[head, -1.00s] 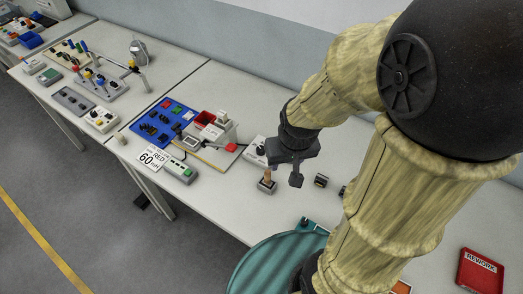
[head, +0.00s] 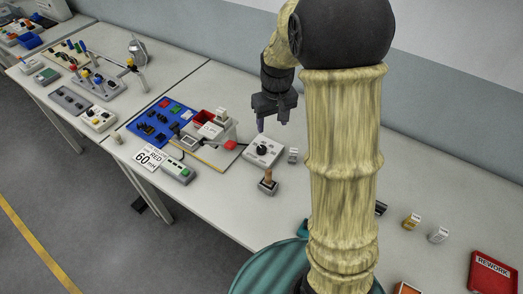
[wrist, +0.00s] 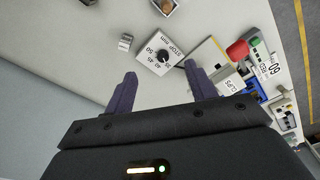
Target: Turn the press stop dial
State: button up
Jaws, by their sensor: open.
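The press stop dial is a black round knob (head: 262,150) on a white box (head: 254,158) on the table, right of the blue board. In the wrist view the knob (wrist: 163,55) sits on the white box (wrist: 150,64), with "STOP mm" and the numbers 40, 45 and 50 printed around it. My gripper (head: 272,127) is above and a little behind the box. In the wrist view my gripper (wrist: 161,82) is open and empty, its two dark fingers spread apart, with the knob showing beyond and between the fingertips. It appears apart from the knob.
A wooden-handled stamp (head: 268,182) stands in front of the dial box. A small grey block (head: 293,155) is just right of it. The press with a red part (head: 231,145) and the blue board (head: 163,122) lie left. A red REWORK tray (head: 492,272) is far right.

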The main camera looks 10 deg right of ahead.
aim_at(262, 148)
jog(key=w+f+n+g+b, duration=0.1)
jog(key=w+f, duration=0.4)
jog(key=w, duration=0.5)
jog(key=shift+a+n+b, duration=0.45)
jog(key=shift+n+b, duration=0.25)
jog(key=shift+b, duration=0.25)
jog(key=shift+f, duration=0.15)
notch_tip(262, 148, down, 17)
jog(key=p, duration=0.3)
jog(key=shift+f, duration=0.15)
jog(key=shift+c, duration=0.3)
jog(key=c, duration=0.9)
